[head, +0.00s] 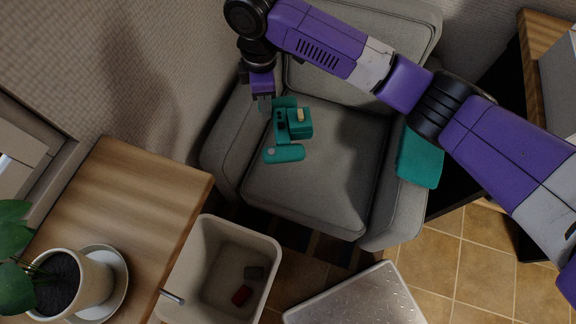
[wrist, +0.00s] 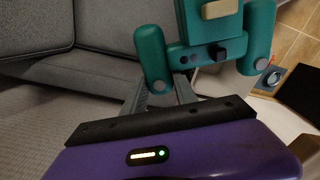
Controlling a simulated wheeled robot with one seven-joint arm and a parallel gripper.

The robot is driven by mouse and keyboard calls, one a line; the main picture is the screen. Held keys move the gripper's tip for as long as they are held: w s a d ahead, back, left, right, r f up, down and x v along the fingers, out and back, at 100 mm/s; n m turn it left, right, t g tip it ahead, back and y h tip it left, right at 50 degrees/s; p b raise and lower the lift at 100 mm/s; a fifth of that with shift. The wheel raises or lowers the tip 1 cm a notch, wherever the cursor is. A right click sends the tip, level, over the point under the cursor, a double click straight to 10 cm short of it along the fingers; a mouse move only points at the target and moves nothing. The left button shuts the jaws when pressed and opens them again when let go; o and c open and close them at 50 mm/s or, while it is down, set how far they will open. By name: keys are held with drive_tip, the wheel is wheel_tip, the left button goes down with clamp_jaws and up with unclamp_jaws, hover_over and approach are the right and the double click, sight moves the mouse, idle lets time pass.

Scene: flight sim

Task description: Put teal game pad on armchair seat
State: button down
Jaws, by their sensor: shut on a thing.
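The teal game pad (head: 285,153) is held by my gripper (head: 264,103) above the left part of the armchair seat (head: 325,180). In the wrist view, the game pad (wrist: 205,45) lies at the ends of the fingers (wrist: 172,90), with its two rounded grips pointing toward my palm. It has dark knobs and a tan block on its middle. My gripper is shut on it near the left armrest. In the head view I cannot tell whether the pad touches the seat. The armchair (head: 228,150) is grey.
A teal cloth (head: 419,160) hangs over the right armrest. A wooden table (head: 150,185) with a potted plant (head: 75,280) stands at left. A beige bin (head: 270,262) holds a red and a grey thing. A metal-topped stool (head: 360,300) is in front. The seat's middle and right are bare.

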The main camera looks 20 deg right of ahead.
wheel_tip(320, 180, down, 8)
drive_tip(key=w+a+f+n+b, duration=0.1)
drive_tip(key=w+a+n+b, duration=0.1)
drive_tip(key=n+b, duration=1.15)
drive_tip(key=n, duration=0.4)
hover_over(270, 172)
wheel_tip(270, 172, down, 8)
drive_tip(key=f, duration=0.1)
wheel_tip(270, 172, down, 19)
drive_tip(key=b, duration=0.8)
drive_tip(key=shift+s+f, duration=0.1)
drive_tip(key=shift+f, duration=0.05)
drive_tip(key=shift+f, duration=0.15)
drive_tip(key=c, duration=1)
unclamp_jaws()
drive_tip(key=shift+o, duration=0.2)
wheel_tip(270, 172, up, 12)
drive_tip(key=p, duration=0.4)
drive_tip(key=shift+r, duration=0.2)
